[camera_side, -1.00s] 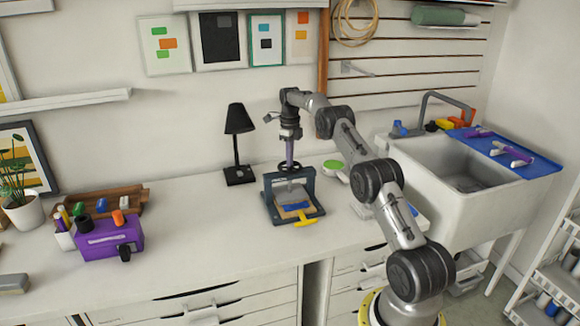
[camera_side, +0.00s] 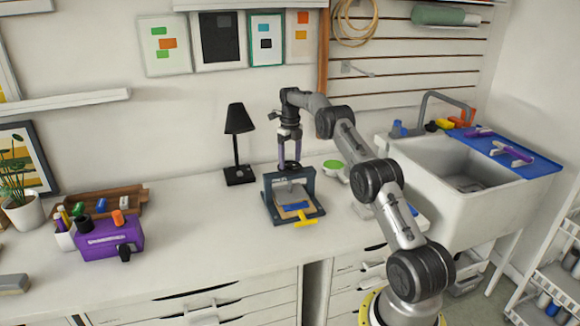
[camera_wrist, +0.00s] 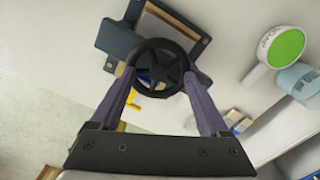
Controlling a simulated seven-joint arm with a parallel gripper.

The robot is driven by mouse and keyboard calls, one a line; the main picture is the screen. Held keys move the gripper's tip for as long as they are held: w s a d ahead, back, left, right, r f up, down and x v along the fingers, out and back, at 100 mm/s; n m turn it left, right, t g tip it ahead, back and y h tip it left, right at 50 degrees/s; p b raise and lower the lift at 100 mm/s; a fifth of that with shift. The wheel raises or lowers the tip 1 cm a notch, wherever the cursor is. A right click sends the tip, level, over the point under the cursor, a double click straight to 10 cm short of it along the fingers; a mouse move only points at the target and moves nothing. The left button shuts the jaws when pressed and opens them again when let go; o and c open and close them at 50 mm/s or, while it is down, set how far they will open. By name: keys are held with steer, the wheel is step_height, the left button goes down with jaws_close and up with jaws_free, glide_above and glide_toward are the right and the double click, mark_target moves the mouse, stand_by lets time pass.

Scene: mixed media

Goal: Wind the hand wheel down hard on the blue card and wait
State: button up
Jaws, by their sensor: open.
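A dark blue-grey press (camera_side: 314,188) stands on the bench, with a black hand wheel (camera_side: 291,166) on top. The blue card (camera_side: 296,206) lies on the press's tan bed, in front of a grey plate (camera_side: 288,187). A yellow handle (camera_side: 305,221) sticks out at the front. My gripper (camera_side: 290,166) points down at the wheel. In the wrist view its two purple fingers (camera_wrist: 160,77) stand apart at opposite sides of the wheel (camera_wrist: 160,47). I cannot tell whether they touch the rim. The wheel hides most of the card there.
A black lamp (camera_side: 238,145) stands left of the press. A round green-topped thing (camera_side: 334,166) sits close on the right. A purple box (camera_side: 110,240) and a wooden tray are at the left. A sink (camera_side: 440,170) is at the right. The bench between box and press is clear.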

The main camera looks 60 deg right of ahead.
mark_target(290, 166)
steer(key=shift+a+f, duration=0.4)
steer(key=shift+f, duration=0.15)
steer(key=shift+d+r, duration=0.15)
steer(key=shift+r, duration=1.5)
steer(key=shift+d+r, duration=0.15)
steer(key=shift+r, duration=1.5)
